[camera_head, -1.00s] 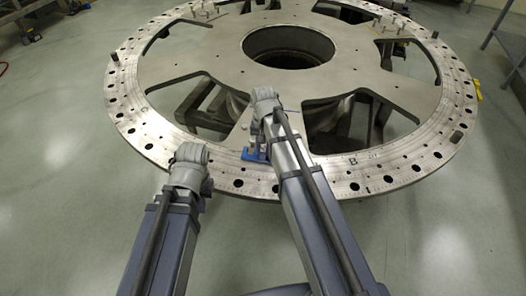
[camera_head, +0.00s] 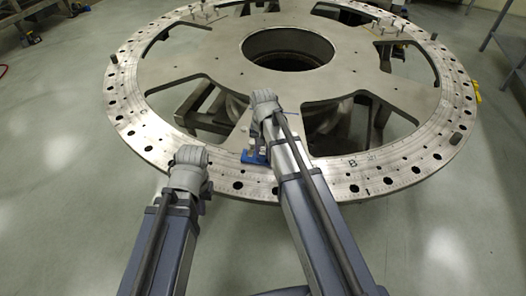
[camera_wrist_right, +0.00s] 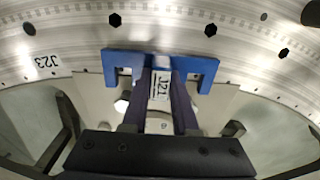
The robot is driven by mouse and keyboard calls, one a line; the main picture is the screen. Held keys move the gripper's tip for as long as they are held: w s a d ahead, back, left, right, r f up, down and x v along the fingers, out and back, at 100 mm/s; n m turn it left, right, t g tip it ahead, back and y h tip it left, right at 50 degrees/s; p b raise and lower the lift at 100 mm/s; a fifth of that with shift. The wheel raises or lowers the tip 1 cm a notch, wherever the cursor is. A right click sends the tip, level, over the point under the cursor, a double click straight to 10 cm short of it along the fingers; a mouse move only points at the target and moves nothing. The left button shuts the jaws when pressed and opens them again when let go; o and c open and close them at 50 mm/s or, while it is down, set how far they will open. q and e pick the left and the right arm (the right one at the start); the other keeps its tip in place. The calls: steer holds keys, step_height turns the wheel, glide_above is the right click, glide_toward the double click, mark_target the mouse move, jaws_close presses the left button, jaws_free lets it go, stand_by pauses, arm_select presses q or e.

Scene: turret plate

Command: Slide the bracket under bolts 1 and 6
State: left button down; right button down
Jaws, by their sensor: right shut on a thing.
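The blue bracket (camera_head: 252,157) is on or just above the near rim of the turret plate (camera_head: 340,175) in the head view. In the right wrist view the bracket (camera_wrist_right: 122,62) is a wide U with its two prongs pointing down the picture. My right gripper (camera_wrist_right: 161,75) is shut on the bracket's middle, its fingers either side of a J21 label. Pale bolt-like pieces show by the left prong (camera_wrist_right: 122,103) and lower right; their numbers cannot be read. My left gripper (camera_head: 203,203) is mostly hidden behind its own arm, left of the bracket, near the plate's front edge.
Dark hex-shaped spots (camera_wrist_right: 115,19) line the rim beyond the bracket. A J23 label (camera_wrist_right: 46,61) lies to the left. The plate has large cut-outs (camera_head: 350,125) and a central hole (camera_head: 290,47).

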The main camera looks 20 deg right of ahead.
steer(key=shift+w+d, duration=0.1)
steer(key=shift+w, duration=0.1)
steer(key=shift+w+d, duration=0.25)
steer(key=shift+w, duration=0.3)
steer(key=shift+w+d, duration=0.2)
steer(key=shift+w, duration=0.15)
stand_by(0.3)
steer(key=shift+w+d, duration=0.15)
steer(key=shift+w, duration=0.15)
steer(key=shift+w+d+f, duration=0.1)
steer(key=shift+w+d, duration=0.15)
steer(key=shift+w, duration=0.35)
stand_by(0.5)
steer(key=shift+f, duration=0.1)
stand_by(0.6)
steer(key=c, duration=0.6)
jaws_free()
